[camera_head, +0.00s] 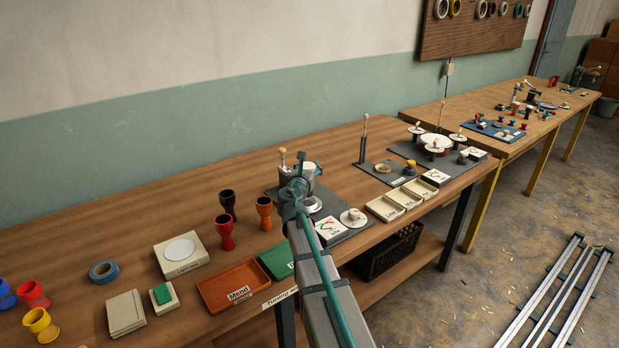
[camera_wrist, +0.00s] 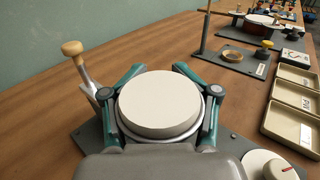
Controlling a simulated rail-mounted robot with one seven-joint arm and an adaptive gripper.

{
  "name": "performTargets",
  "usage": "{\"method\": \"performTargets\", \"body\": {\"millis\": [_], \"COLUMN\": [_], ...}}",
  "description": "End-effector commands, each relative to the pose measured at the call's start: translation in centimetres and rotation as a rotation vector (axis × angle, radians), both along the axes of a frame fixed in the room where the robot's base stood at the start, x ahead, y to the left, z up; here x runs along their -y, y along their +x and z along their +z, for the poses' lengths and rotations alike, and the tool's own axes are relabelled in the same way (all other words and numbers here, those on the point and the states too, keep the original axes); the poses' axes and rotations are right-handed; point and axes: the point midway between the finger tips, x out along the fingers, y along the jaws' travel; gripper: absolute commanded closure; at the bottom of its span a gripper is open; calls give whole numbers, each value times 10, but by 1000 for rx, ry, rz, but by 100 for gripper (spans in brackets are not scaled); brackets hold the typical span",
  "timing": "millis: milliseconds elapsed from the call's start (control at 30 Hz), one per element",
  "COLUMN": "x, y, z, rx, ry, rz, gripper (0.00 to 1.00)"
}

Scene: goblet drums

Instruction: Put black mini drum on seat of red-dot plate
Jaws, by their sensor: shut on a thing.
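My gripper (camera_wrist: 160,110) is shut around a round drum (camera_wrist: 158,100) with a cream head and a silvery rim. Its fingers lie on both sides of the drum, and its body colour is hidden. In the head view my gripper (camera_head: 305,178) is over a dark grey plate (camera_head: 273,193) on the bench. A lever with a wooden knob (camera_wrist: 73,48) stands left of the drum. A black goblet-shaped piece (camera_head: 228,203) stands upright on the bench, left of my gripper. I cannot make out a red dot on the plate, and my gripper and arm cover much of it.
Red (camera_head: 225,233) and orange (camera_head: 264,212) goblets stand near the black one. A white dial with a red mark (camera_wrist: 282,168) is at the lower right. Cream trays (camera_head: 385,208) and another dark plate with a post (camera_head: 363,140) stand farther right. Bare bench lies behind the goblets.

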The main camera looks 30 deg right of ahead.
Motion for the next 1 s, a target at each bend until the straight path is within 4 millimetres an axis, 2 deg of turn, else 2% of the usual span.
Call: {"method": "performTargets", "body": {"millis": [233, 433, 900, 933, 1000], "x": [5, 4, 4, 4, 4], "y": [13, 10, 10, 10, 10], "z": [-17, -42, -48, -47, -46], "rx": [-2, -2, 0, 0, -1], "ry": [-1, -1, -1, -1, -1], "rz": [0, 0, 0, 0, 0], "gripper": [91, 91, 91, 44, 33]}}
